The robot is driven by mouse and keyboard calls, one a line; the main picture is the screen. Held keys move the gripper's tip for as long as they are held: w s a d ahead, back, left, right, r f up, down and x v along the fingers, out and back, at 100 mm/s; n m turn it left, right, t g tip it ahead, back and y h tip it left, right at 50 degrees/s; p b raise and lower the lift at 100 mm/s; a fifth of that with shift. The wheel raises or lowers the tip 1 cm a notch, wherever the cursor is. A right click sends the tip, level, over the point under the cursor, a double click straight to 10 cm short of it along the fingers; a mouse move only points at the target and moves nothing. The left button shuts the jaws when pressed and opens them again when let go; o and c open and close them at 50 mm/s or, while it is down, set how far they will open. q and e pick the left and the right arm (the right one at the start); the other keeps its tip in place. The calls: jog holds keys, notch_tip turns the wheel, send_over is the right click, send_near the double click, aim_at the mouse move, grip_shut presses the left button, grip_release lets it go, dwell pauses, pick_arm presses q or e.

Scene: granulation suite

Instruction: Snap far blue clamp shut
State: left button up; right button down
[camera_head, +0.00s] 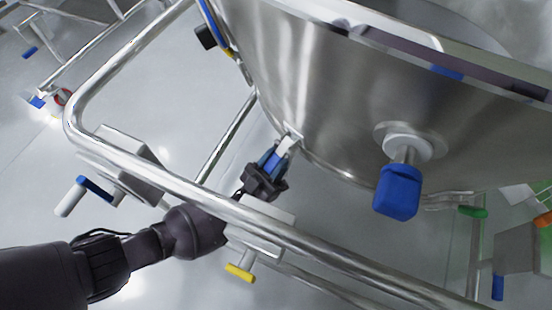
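A blue clamp (281,155) with a pale metal end sits against the lower wall of the big steel vessel (310,90), near the picture's middle. My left gripper (268,174) comes in from the lower left, passing by the steel rail, and its dark fingers are right at the clamp's lower end. The fingers overlap the blue part, so I cannot tell whether they grip it or only touch it. How far the clamp is closed is too small to tell. My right gripper is not in view.
A bent steel tube rail (120,155) runs around the vessel, close to my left arm. A large blue knob (398,190) sticks out of the vessel wall to the right. A yellow-handled fitting (240,272) and a blue-and-white handle (82,193) sit near the rail.

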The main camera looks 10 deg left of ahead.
aim_at(282, 149)
pick_arm(q)
grip_shut()
jog(key=shift+r, duration=0.15)
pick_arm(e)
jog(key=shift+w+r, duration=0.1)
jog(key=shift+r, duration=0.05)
